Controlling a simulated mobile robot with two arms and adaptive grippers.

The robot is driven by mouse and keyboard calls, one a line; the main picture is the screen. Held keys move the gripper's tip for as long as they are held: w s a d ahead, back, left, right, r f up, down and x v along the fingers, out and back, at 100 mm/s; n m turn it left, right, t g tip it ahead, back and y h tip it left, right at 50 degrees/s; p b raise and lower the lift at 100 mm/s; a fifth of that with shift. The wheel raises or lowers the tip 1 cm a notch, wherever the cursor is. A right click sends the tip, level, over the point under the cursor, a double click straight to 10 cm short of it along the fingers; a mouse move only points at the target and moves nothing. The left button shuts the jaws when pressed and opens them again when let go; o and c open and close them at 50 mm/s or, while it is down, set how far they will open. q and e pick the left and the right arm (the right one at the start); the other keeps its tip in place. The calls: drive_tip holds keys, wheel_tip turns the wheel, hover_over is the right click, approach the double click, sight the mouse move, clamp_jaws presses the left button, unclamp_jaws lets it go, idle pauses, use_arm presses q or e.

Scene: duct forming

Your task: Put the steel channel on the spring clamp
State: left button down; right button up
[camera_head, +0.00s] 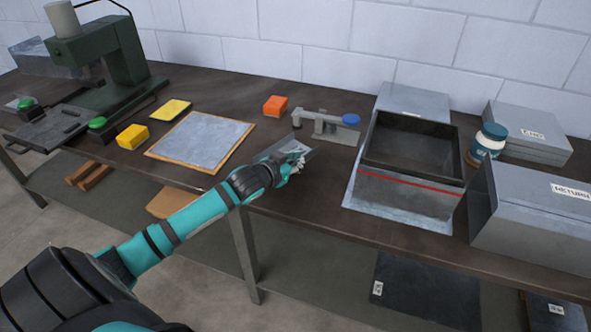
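My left gripper (296,163) is at the middle of the bench, at the front-left of the spring clamp. It appears shut on a thin grey metal piece, the steel channel (283,147), which shows just beyond the fingers and is partly hidden by them. The spring clamp (322,123) is a grey fixture with an arm and a blue knob (350,119), standing on the bench. The channel is close to the clamp's left end; I cannot tell whether they touch. My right gripper is not in view.
A dark open box (410,187) with a red stripe stands right of the clamp. A bordered metal sheet (205,138), an orange block (276,105) and a yellow block (132,137) lie left. A green press (115,60) stands far left, a white-and-teal jar (488,141) right.

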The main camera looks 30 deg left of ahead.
sight(295, 180)
use_arm(q)
drive_tip(key=shift+f, duration=1.7)
drive_tip(key=shift+f, duration=0.1)
drive_tip(key=c, duration=1.5)
unclamp_jaws()
drive_tip(key=shift+s, duration=0.1)
drive_tip(key=v, duration=1.2)
